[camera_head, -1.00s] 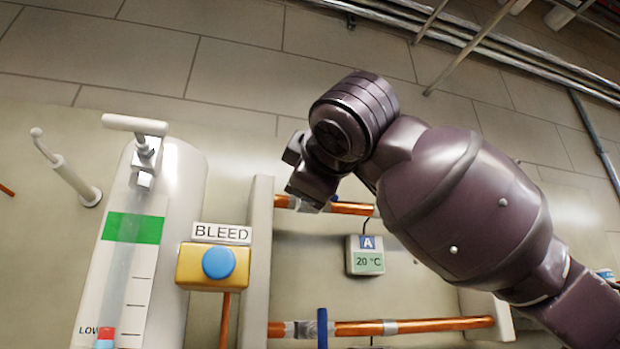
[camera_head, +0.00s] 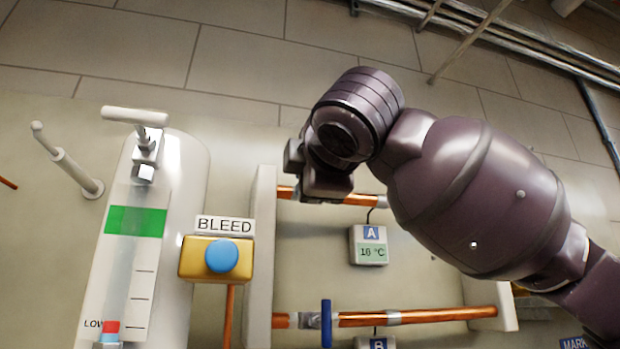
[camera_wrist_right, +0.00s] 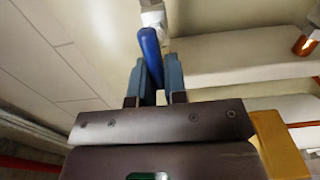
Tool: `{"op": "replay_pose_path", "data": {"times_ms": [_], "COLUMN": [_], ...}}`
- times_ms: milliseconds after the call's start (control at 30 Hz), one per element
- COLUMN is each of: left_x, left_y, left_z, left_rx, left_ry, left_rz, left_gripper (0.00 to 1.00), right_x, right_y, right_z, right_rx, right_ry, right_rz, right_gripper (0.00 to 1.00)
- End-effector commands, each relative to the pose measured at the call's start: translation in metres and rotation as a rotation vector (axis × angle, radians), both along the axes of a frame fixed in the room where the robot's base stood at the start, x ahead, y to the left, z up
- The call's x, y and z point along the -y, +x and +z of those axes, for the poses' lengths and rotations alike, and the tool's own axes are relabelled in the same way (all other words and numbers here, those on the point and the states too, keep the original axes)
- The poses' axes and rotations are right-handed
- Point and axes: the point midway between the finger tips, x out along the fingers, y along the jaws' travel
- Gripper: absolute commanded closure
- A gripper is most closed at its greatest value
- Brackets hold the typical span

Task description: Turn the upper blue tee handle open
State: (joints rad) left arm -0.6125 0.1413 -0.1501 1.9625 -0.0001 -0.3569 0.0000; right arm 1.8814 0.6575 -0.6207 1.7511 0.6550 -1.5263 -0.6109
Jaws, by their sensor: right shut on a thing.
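The upper blue tee handle (camera_wrist_right: 149,42) shows in the wrist view as a blue bar running down between the two fingers of my right gripper (camera_wrist_right: 155,80). The gripper is shut on it. A pale valve body (camera_wrist_right: 152,15) sits at the handle's far end. In the head view my right gripper (camera_head: 318,175) is at the upper copper pipe (camera_head: 362,199) and hides the upper handle. A lower blue handle (camera_head: 326,323) stands upright on the lower copper pipe (camera_head: 430,315). My left gripper is out of view.
Sensor box A (camera_head: 369,246) hangs between the pipes; box B (camera_head: 376,343) is partly visible below. A yellow box with a blue button (camera_head: 221,257), under a BLEED label, is left of the bracket (camera_head: 260,260). Farther left is a level gauge (camera_head: 130,270) with a white tee handle (camera_head: 134,117).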

Motion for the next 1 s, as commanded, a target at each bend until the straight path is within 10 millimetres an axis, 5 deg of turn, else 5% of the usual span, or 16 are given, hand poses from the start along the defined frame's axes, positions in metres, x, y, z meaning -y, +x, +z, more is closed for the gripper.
{"op": "replay_pose_path", "data": {"times_ms": [233, 267, 400, 767, 1000], "left_x": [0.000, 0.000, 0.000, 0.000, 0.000], "left_y": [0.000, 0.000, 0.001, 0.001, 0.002], "left_z": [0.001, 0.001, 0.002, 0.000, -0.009], "left_rx": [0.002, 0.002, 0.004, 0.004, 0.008], "left_ry": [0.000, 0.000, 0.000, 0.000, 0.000], "left_rz": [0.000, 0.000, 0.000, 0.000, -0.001], "left_gripper": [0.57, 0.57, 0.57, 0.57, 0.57], "right_x": [-0.001, -0.001, -0.001, 0.001, 0.011], "right_y": [-0.001, -0.001, 0.000, -0.004, -0.036], "right_z": [0.000, 0.000, 0.000, 0.000, -0.002], "right_rx": [0.001, 0.001, 0.001, 0.001, 0.003], "right_ry": [-0.003, -0.003, -0.002, 0.000, 0.000], "right_rz": [0.001, 0.001, 0.001, 0.000, 0.002], "right_gripper": [1.00, 0.84, 0.62, 0.61, 0.61]}}
